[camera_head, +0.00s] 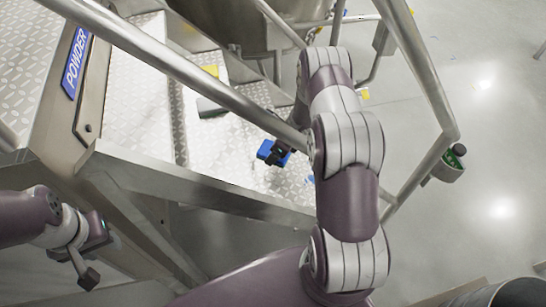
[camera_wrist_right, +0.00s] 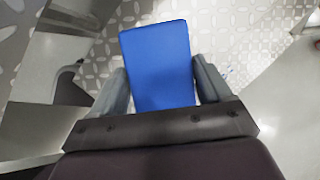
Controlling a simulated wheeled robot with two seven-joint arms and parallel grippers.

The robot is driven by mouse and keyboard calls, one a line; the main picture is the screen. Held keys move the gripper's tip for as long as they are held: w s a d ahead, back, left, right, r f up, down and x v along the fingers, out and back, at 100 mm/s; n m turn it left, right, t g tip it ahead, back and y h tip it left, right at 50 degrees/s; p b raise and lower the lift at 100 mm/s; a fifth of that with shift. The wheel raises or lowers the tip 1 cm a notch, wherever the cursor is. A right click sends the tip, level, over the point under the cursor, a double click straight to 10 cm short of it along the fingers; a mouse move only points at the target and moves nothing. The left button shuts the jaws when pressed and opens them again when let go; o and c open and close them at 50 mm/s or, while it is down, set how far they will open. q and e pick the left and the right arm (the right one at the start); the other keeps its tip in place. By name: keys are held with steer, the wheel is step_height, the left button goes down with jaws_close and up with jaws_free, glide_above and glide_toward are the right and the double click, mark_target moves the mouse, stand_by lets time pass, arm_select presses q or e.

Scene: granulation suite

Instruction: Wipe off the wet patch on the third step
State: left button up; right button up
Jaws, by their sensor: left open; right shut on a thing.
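My right gripper (camera_wrist_right: 160,95) is shut on a blue block-shaped pad, seen whole in the right wrist view (camera_wrist_right: 157,62). In the head view the blue pad (camera_head: 267,150) is partly covered by the right gripper (camera_head: 279,153), over a diamond-plate step (camera_head: 225,150). I cannot tell whether the pad touches the plate. Faint bluish marks show on the plate just right of the pad; I cannot tell whether they are the wet patch. My left gripper (camera_head: 88,272) is open and empty at the lower left, away from the steps.
Metal handrails (camera_head: 190,75) run along both sides of the stairs. A blue POWDER sign (camera_head: 75,62) hangs at the upper left. A dark grey item (camera_head: 211,108) and a yellow piece (camera_head: 211,71) are higher on the steps. A holder with a green item (camera_head: 447,168) is on the right rail.

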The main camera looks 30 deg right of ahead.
steer(key=s+a+r+b, duration=0.3)
steer(key=s+a, duration=0.2)
steer(key=s, duration=0.3)
steer(key=shift+r+b, duration=0.3)
steer(key=shift+r, duration=0.1)
